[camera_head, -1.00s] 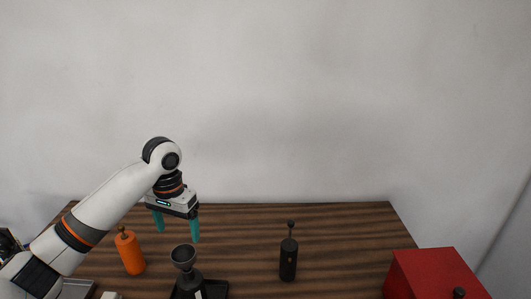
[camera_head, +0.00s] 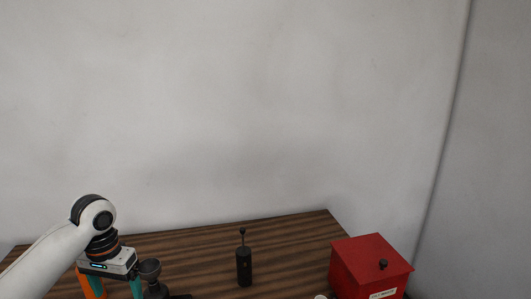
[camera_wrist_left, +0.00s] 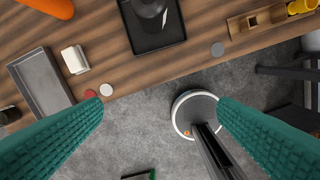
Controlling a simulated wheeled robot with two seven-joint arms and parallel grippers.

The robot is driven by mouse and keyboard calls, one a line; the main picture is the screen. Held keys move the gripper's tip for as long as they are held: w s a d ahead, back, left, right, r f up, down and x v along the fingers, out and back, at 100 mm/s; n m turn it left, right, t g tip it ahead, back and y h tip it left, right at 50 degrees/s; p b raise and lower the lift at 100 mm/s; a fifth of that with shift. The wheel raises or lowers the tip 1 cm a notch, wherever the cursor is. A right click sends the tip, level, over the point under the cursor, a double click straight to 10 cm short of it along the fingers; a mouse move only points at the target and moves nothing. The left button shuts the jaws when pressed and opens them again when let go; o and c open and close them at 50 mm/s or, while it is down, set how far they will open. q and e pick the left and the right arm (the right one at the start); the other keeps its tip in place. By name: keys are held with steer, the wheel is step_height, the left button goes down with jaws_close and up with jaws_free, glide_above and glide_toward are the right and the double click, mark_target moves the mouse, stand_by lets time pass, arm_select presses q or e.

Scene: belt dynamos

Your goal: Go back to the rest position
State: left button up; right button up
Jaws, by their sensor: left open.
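My left gripper (camera_head: 110,287) hangs at the lower left of the head view, with its teal fingers pointing down. In the left wrist view its two fingers (camera_wrist_left: 160,108) are wide apart with nothing held between them; carpet and the table's front edge show behind them. A dark cup-topped device (camera_head: 151,275) stands just right of the gripper in the head view. An orange cylinder (camera_head: 93,284) shows partly behind the gripper. A black cylinder with a knobbed rod (camera_head: 244,266) stands upright mid-table. My right gripper is in neither view.
In the wrist view are a black tray (camera_wrist_left: 176,42), a grey tray (camera_wrist_left: 32,72), a white block (camera_wrist_left: 75,60), small discs (camera_wrist_left: 217,49) and a wooden holder (camera_wrist_left: 268,20). Bare wood lies around the black cylinder.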

arm_select(q)
steer(key=s+d+f+m+t+h, duration=0.1)
steer(key=s+d+f+m, duration=0.1)
steer(key=s+d+f, duration=0.45)
steer(key=s+d+f+m+t+h, duration=0.1)
steer(key=s+d+f, duration=0.3)
steer(key=d+f, duration=0.45)
steer(key=s+a+f+n+t+y, duration=0.1)
steer(key=s+a+f, duration=0.1)
steer(key=s, duration=0.6)
steer(key=s+a+f+n+t+y, duration=0.1)
steer(key=s+a+f, duration=0.1)
steer(key=s, duration=0.6)
step_height(320, 180, down, 30)
steer(key=g+b, duration=0.2)
steer(key=b, duration=0.4)
steer(key=s+a+f+b, duration=0.1)
steer(key=s+f+b, duration=0.1)
steer(key=s+f, duration=0.6)
steer(key=s+a+f+g+b, duration=0.1)
steer(key=s+f+b, duration=0.2)
steer(key=s+f, duration=0.6)
step_height(320, 180, down, 6)
steer(key=shift+s+a+f, duration=0.15)
steer(key=shift+a, duration=0.2)
